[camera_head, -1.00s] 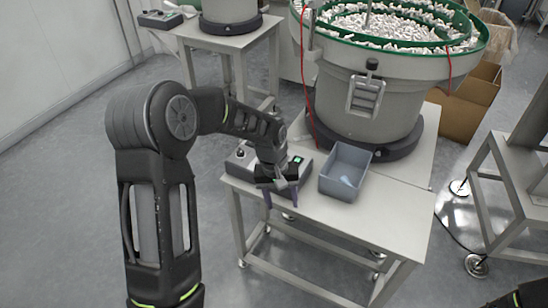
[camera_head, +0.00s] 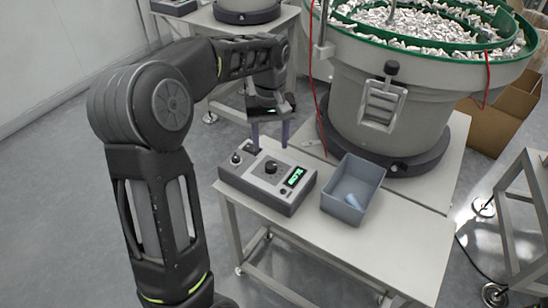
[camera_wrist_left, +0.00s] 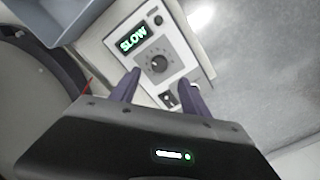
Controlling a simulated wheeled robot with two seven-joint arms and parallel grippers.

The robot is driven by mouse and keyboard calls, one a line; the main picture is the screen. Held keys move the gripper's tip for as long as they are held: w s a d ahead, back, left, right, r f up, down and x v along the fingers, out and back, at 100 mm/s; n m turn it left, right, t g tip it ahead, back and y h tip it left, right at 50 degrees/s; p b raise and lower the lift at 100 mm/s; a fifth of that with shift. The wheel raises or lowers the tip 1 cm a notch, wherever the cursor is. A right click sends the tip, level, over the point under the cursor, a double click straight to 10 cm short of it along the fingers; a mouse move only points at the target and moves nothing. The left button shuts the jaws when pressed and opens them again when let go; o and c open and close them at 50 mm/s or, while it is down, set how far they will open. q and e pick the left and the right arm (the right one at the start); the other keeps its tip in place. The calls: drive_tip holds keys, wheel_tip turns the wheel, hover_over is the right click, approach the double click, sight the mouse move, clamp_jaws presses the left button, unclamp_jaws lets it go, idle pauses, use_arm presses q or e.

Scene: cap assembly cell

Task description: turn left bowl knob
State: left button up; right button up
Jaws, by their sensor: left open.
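The control box (camera_head: 256,196) sits at the left front of the table, with a green display reading SLOW. Its round dark knob (camera_head: 271,167) is at the middle of the top panel, and the knob also shows in the left wrist view (camera_wrist_left: 159,63). My left gripper (camera_head: 270,140) is open and empty, fingers pointing down just behind and above the box. In the left wrist view my fingers (camera_wrist_left: 162,88) are apart, with the knob beyond and between them. My right gripper does not show.
A grey bin (camera_head: 363,172) with a small pale part inside stands right of the box. The large bowl feeder (camera_head: 375,105), full of white caps, stands behind. A red cable (camera_head: 321,110) hangs along it. The table front (camera_head: 375,240) is clear.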

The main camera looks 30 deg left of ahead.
sight(271, 165)
use_arm(q)
drive_tip(key=shift+f+b, duration=0.5)
drive_tip(key=shift+f, duration=3.5)
clamp_jaws()
